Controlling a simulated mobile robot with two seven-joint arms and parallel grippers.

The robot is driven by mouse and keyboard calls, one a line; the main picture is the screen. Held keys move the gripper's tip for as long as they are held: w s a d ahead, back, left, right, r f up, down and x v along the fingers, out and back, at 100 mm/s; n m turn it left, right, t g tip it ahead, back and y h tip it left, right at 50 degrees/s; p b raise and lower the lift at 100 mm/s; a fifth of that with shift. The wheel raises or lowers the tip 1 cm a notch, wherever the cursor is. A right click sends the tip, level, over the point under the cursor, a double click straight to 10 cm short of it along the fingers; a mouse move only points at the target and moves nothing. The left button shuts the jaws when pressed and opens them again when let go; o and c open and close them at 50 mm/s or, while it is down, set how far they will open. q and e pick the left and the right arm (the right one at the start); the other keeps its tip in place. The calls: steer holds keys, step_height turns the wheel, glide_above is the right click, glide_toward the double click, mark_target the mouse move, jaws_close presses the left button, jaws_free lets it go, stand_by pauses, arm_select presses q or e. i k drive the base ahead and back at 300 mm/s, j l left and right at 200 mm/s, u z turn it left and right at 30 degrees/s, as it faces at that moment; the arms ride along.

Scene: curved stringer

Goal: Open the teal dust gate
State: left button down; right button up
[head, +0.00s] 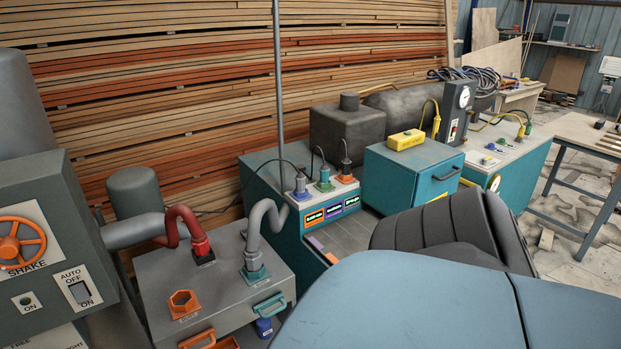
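The teal dust gate shows as a teal handle (269,304) at the front right edge of a grey cabinet top. The handle sits close to the cabinet front, and no slid-out teal plate shows. Behind it, a grey hose (268,215) bends down into a teal port (256,270). An orange handle (197,339) with an orange slide or tray beside it is at the bottom edge, in front of an open orange hexagonal port (183,303). Neither of my grippers is in view.
A grey panel with an orange SHAKE wheel (20,241) and a switch (79,291) stands at left. A red hose (184,222) rises behind the orange port. Large blue and dark shapes block the lower right. Teal cabinets (412,178) stand farther back.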

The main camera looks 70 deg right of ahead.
mark_target(258, 309)
steer(key=z, duration=1.7)
steer(key=j, duration=0.15)
steer(key=i+j+u, duration=0.2)
steer(key=j, duration=0.15)
steer(key=i+j+u, duration=0.2)
steer(key=k+j, duration=0.05)
steer(key=j, duration=0.05)
